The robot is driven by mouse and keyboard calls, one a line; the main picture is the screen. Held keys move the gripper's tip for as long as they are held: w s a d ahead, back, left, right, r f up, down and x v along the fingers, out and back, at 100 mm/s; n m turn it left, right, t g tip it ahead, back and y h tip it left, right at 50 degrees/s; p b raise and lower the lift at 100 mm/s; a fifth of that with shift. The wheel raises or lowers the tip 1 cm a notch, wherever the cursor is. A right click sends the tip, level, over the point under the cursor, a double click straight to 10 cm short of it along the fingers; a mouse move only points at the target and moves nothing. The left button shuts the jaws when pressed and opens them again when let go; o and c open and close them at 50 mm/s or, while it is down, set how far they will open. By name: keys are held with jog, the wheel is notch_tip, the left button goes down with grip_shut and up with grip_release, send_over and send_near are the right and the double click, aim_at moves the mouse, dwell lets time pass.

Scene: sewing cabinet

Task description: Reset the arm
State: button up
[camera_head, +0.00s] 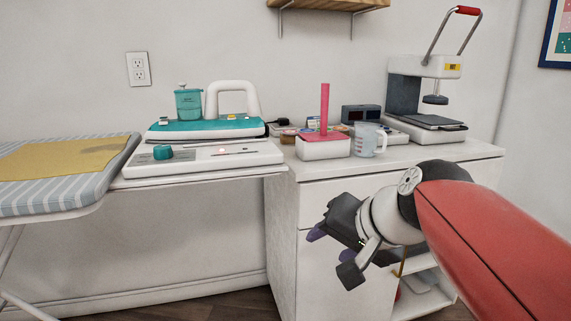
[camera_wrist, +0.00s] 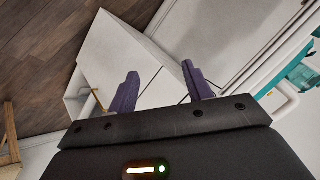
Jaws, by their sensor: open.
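My gripper (camera_head: 326,254) hangs in front of the white cabinet (camera_head: 324,200), below the level of its top, with my red arm reaching in from the lower right. In the wrist view my gripper (camera_wrist: 163,88) shows two purple fingers spread wide apart with nothing between them. The cabinet (camera_wrist: 145,62) lies beyond the fingers in that view. In the head view one fingertip is partly hidden by the gripper body.
On the cabinet top stand a white box with a pink post (camera_head: 324,148), a measuring jug (camera_head: 369,139) and a heat press (camera_head: 428,100). To the left are a teal-and-white iron station (camera_head: 205,127) and an ironing board (camera_head: 60,185). The floor (camera_head: 190,308) shows below.

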jog(key=s+d+f+n+g+h, duration=0.1)
jog(key=s+d+f+n+h, duration=0.1)
jog(key=s+f, duration=0.4)
jog(key=s+d+f+n+g+h+p, duration=0.1)
jog(key=s+d+f+h, duration=0.1)
jog(key=s+d+f, duration=0.3)
jog(key=shift+s+d+f+n+h, duration=0.3)
jog(key=shift+s+f+n+h, duration=0.1)
jog(key=shift+s+f, duration=0.35)
jog(key=shift+r, duration=0.15)
dwell(0.8)
